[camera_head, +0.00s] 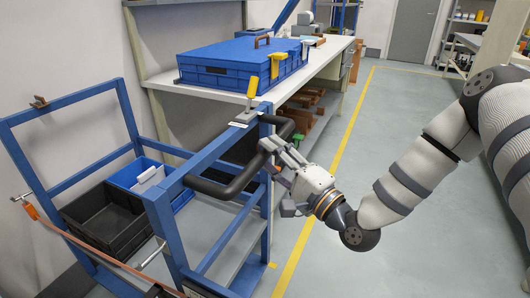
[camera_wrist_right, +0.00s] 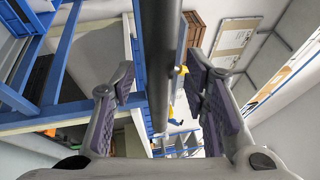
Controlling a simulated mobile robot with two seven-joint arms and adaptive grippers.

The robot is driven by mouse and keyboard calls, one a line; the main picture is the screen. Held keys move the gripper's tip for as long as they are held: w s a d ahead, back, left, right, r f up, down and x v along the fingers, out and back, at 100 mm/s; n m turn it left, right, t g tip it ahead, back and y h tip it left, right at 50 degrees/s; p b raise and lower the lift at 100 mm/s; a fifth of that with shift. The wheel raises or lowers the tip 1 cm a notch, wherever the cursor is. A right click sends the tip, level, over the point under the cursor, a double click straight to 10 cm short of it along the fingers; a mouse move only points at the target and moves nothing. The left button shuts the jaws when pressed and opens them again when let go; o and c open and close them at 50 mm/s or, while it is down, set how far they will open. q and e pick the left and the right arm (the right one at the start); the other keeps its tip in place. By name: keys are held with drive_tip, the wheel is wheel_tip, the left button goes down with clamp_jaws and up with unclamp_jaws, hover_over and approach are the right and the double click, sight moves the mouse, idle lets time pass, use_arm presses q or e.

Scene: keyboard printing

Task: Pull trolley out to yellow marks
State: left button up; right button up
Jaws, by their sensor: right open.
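The blue-framed trolley (camera_head: 160,210) stands at the left beside the workbench, with a black U-shaped handle (camera_head: 232,189) on its near side. My right gripper (camera_head: 272,152) is at the far part of this handle. In the right wrist view the dark handle bar (camera_wrist_right: 158,60) runs between the two open fingers of my right gripper (camera_wrist_right: 162,82), with gaps on both sides. A yellow line (camera_head: 334,165) runs along the floor to the right of the trolley. A small yellow mark (camera_head: 272,265) shows on the floor by the trolley's near corner. My left gripper is out of view.
A black crate (camera_head: 105,222) and a blue bin (camera_head: 135,175) sit low in the trolley. The workbench (camera_head: 335,50) carries a large blue case (camera_head: 235,62). Wooden pieces lie under the bench. The grey floor to the right is clear.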

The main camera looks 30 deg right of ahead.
drive_tip(key=shift+x, duration=0.95)
clamp_jaws()
